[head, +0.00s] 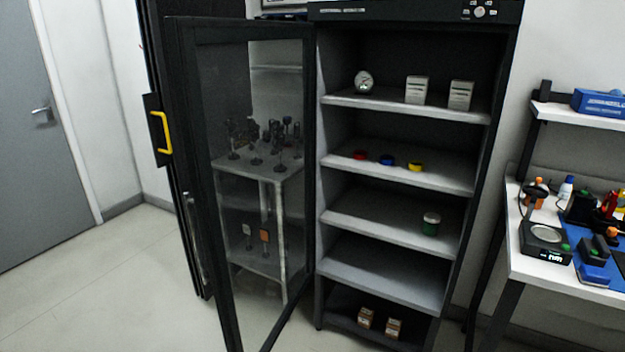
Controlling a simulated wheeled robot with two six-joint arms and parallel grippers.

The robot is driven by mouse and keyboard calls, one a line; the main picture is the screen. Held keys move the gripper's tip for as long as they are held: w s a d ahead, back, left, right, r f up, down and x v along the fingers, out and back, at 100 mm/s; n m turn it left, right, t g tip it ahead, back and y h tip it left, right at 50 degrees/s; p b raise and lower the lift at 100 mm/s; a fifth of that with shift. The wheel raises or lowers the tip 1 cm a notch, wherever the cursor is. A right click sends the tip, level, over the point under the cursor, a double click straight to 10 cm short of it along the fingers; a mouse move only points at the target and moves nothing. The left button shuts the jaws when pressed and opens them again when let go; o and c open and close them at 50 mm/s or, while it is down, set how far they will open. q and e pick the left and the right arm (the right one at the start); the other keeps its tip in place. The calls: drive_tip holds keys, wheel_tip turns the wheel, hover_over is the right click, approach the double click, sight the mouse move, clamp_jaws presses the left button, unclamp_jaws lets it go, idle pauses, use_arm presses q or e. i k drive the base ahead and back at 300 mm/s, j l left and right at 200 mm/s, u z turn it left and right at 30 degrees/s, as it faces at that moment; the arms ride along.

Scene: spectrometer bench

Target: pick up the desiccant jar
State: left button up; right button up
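The likely desiccant jar (431,224) is a small jar with green contents and a pale lid. It stands upright toward the right side of the third shelf down (385,222) in an open dark cabinet. Nothing touches it and nothing stands in front of it. Neither of my grippers shows in the head view.
The cabinet's glass door (310,150) stands open to the left, with a cart (290,180) seen through it. Other shelves hold a round gauge (364,81), white boxes (416,90), coloured rings (387,160) and small brown boxes (394,328). A cluttered bench (530,266) stands right.

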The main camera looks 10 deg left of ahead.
sight(431, 221)
drive_tip(key=i+j+z, duration=0.3)
drive_tip(key=i+j, duration=0.15)
drive_tip(key=j, duration=0.15)
drive_tip(key=i+j+z, duration=0.15)
drive_tip(key=j, duration=0.2)
drive_tip(key=i+j+z, duration=0.15)
drive_tip(key=j, duration=0.2)
drive_tip(key=i+j+z, duration=0.15)
drive_tip(key=j, duration=0.25)
drive_tip(key=k+j+z, duration=0.1)
drive_tip(key=j+z, duration=0.3)
drive_tip(key=j, duration=1.1)
